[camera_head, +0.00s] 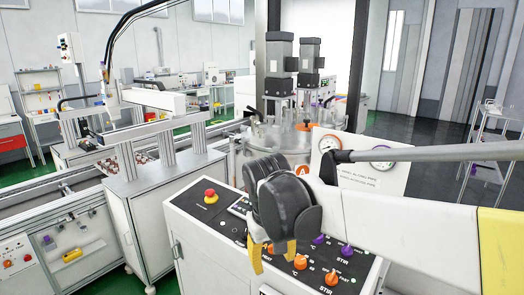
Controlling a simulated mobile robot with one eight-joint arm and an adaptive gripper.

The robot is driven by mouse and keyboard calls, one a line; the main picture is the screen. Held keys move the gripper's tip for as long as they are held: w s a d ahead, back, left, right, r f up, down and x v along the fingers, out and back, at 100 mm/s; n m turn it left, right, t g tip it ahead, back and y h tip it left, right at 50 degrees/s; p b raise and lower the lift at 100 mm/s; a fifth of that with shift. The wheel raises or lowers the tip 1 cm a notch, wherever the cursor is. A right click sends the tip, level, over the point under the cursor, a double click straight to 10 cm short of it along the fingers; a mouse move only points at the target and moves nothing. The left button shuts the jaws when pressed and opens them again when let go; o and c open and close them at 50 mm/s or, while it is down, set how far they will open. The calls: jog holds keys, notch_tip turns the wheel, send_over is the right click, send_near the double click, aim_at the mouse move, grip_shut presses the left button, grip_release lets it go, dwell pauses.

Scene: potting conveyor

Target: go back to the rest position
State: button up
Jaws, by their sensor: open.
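My gripper (272,257) is in the middle of the head view, in front of and over the sloped control panel (188,213). Its black wrist hangs at the end of my white arm, which comes in from the right. Its two yellow fingers point down and stand apart, with nothing seen between them. The gripper hides part of the panel. I cannot tell how far the fingertips are from the panel face.
The panel carries a red emergency button (211,196), orange knobs (332,278) and purple knobs (319,239). Behind it are a round steel vessel (270,140) and gauges (383,152). A conveyor (40,190) runs at left. A shelf cart (490,150) stands right, beside open floor.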

jog(key=s+d+f+m+t+b, duration=0.4)
jog(key=s+d+f+b, duration=0.6)
jog(key=s+d, duration=0.6)
notch_tip(320, 180, down, 2)
jog(key=shift+d+t+y+b, duration=0.15)
jog(key=shift+t+y+b, duration=0.25)
jog(key=shift+t, duration=0.1)
